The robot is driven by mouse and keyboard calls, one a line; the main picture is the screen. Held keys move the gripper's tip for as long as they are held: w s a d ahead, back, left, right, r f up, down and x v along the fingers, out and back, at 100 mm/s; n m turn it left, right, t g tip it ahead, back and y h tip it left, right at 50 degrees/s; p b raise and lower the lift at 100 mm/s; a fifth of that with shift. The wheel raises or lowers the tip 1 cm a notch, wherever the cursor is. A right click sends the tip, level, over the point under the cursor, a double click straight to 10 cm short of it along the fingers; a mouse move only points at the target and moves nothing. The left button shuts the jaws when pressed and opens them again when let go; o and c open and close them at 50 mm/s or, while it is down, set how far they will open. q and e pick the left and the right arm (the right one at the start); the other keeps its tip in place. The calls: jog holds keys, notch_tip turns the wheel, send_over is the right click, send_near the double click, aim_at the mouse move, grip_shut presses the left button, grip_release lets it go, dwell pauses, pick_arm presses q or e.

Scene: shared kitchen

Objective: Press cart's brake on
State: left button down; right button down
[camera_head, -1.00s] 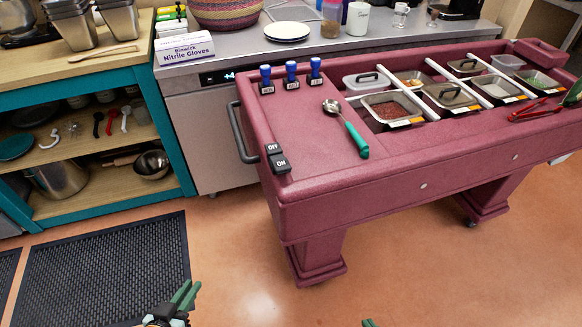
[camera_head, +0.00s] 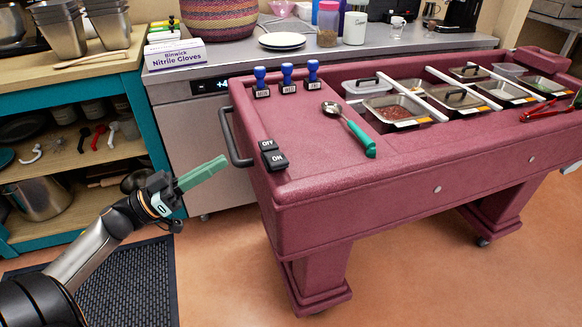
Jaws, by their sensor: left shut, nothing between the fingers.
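The cart (camera_head: 350,200) is a long maroon food cart with a black push handle (camera_head: 234,138) at its left end. The brake switch is a black rocker pair at the cart's near left corner, with an OFF pad (camera_head: 267,145) behind and an ON pad (camera_head: 275,161) in front. The OFF pad and ON pad appear at slightly different tilts; I cannot tell which is pressed. My left gripper (camera_head: 222,162), with green fingers, is shut and empty. It is left of the switch and the cart's end, apart from both in the picture. My right gripper is out of view.
Several blue-handled stampers (camera_head: 287,80) and a green-handled ladle (camera_head: 350,130) are on the cart top. Food pans (camera_head: 397,108) fill its right part. A teal shelf unit (camera_head: 145,110) is at left, and a dark floor mat (camera_head: 125,285) lies below my left arm.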

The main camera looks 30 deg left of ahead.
pick_arm(q)
jog(key=shift+d+r+m+h, duration=0.2)
jog(key=shift+m+h, duration=0.1)
notch_tip(320, 180, up, 3)
send_over(263, 152)
jog(key=s+d, duration=0.2)
jog(key=s, duration=0.2)
jog(key=shift+w+d+f+b, duration=0.1)
jog(key=shift+d+f+b, duration=0.1)
jog(key=shift+f+b, duration=0.3)
jog(key=shift+d+f+b, duration=0.2)
jog(key=shift+f, duration=0.45)
jog(key=shift+d+f, duration=0.1)
jog(key=shift+f, duration=0.65)
